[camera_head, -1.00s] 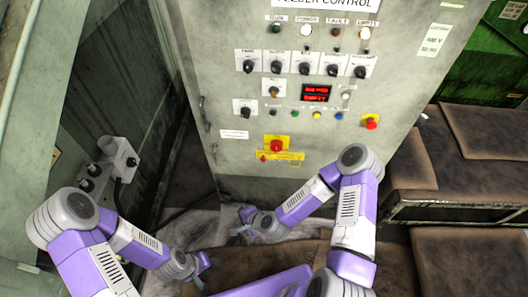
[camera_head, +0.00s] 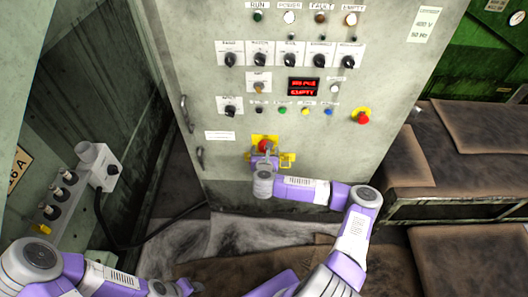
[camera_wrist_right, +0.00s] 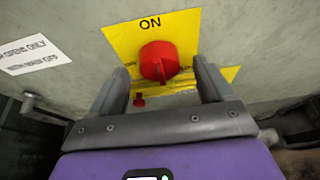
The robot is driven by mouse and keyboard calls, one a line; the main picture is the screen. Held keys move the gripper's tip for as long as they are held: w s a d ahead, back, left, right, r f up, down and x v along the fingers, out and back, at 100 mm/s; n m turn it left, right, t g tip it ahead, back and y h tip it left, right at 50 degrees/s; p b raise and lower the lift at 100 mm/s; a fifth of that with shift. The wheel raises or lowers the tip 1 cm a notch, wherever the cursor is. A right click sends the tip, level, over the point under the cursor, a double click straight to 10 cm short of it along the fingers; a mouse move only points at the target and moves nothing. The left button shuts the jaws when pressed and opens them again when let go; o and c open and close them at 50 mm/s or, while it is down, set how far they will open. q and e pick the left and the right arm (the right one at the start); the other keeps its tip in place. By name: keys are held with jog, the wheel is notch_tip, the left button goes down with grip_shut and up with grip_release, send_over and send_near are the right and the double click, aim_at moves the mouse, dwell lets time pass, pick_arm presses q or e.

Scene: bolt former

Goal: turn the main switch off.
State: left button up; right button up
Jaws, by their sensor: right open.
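The main switch is a red rotary knob (camera_head: 264,145) on a yellow plate, low on the grey control panel. It shows large in the right wrist view (camera_wrist_right: 159,61), under the word ON on the yellow plate (camera_wrist_right: 120,38). My right gripper (camera_wrist_right: 161,68) is open, with one finger on each side of the knob in that view; I cannot tell whether either touches it. In the head view my right gripper (camera_head: 265,158) covers the knob's lower part. My left gripper (camera_head: 190,287) is only partly in view at the bottom edge, and its jaws are unclear.
A small red part (camera_wrist_right: 138,100) sits just below the knob. Brown padded benches (camera_head: 440,178) stand right. A grey socket box (camera_head: 100,168) is left.

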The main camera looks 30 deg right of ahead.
jog(key=shift+x, duration=1)
jog(key=shift+c, duration=0.3)
